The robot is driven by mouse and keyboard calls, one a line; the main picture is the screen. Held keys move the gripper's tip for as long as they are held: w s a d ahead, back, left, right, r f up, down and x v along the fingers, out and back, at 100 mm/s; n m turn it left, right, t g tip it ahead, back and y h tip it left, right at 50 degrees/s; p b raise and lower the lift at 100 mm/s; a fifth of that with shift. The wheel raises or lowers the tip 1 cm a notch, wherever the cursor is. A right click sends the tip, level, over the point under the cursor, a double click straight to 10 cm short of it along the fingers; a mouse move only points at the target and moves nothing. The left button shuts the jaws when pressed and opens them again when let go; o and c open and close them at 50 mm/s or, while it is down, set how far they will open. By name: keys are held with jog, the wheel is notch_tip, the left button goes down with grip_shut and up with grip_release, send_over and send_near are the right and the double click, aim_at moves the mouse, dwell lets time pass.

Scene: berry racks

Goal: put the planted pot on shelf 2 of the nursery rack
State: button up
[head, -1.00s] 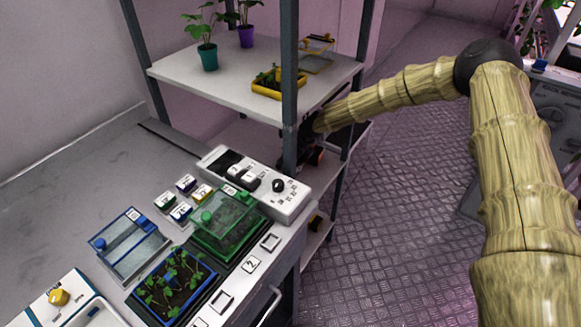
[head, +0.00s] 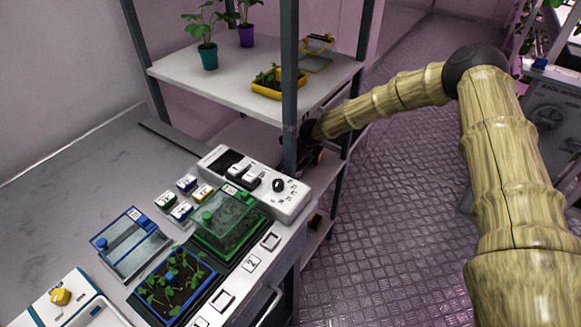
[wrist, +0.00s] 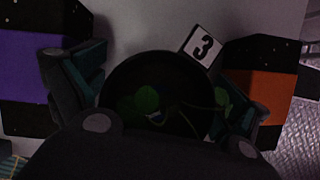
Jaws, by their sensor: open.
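In the wrist view a dark round pot (wrist: 150,82) with a few green leaves (wrist: 146,100) in it sits between the two fingers of my gripper (wrist: 165,95). The fingers are open, one on each side of the pot. The view is dark, and I cannot tell whether they touch it. A white tag marked 3 (wrist: 203,46) lies just behind the pot on a pale surface. In the head view my gripper (head: 309,152) is low at the nursery rack (head: 289,75), under its top shelf (head: 225,88), partly hidden by the front post. The pot is hidden there.
The top shelf holds a teal pot (head: 208,57), a purple pot (head: 246,36) and a yellow tray (head: 278,88). The bench at left carries a green-lidded tray (head: 228,222), a blue seedling tray (head: 172,287) and a white control box (head: 290,195). Metal floor (head: 400,230) is clear.

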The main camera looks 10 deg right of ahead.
jog(key=shift+r, duration=0.1)
jog(key=shift+d+r, duration=0.1)
jog(key=shift+r, duration=0.15)
jog(key=v, duration=0.4)
jog(key=shift+s+d+r+b, duration=0.15)
jog(key=shift+s+d+b, duration=0.2)
jog(key=shift+s+b, duration=0.1)
jog(key=s+d, duration=0.2)
jog(key=s, duration=0.1)
jog(key=s+d, duration=0.2)
jog(key=s+d+b, duration=0.1)
jog(key=s+d, duration=0.2)
jog(key=shift+s+d, duration=0.1)
jog(key=shift+s, duration=0.2)
